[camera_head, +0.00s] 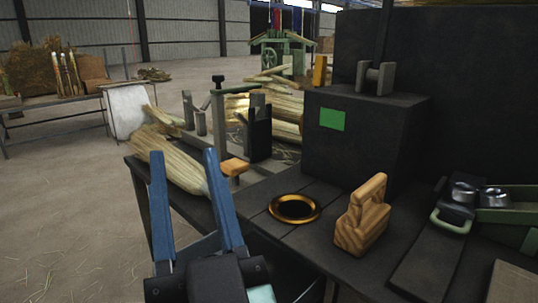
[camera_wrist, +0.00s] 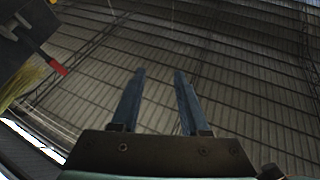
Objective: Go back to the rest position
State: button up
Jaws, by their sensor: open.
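My gripper (camera_head: 183,155) shows at the lower left of the head view, with its two blue fingers pointing up and spread apart. Nothing is between them. The fingers also show in the wrist view (camera_wrist: 160,72), apart and empty against the ceiling. In the head view the right finger overlaps part of a straw broom bundle (camera_head: 177,168) that lies behind it on the bench. I cannot tell the distance between them.
The dark bench (camera_head: 300,250) carries a brass ring (camera_head: 295,208), a wooden handled block (camera_head: 362,216), a black box (camera_head: 362,135) with a green patch, and a green-handled tool (camera_head: 452,220) at right. Open floor (camera_head: 60,220) lies to the left. A side table (camera_head: 60,103) stands behind.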

jog(key=s+d+r+m+t+h+p, duration=0.15)
jog(key=d+r+h, duration=0.3)
jog(key=r, duration=0.45)
jog(key=s+d+r+m+t+h+p, duration=0.1)
jog(key=d+r+t+h, duration=0.2)
jog(key=r+h, duration=0.35)
notch_tip(320, 180, up, 39)
jog(key=y+p, duration=0.2)
jog(key=p, duration=3.5)
jog(key=shift+a, duration=0.25)
jog(key=shift+f, duration=0.1)
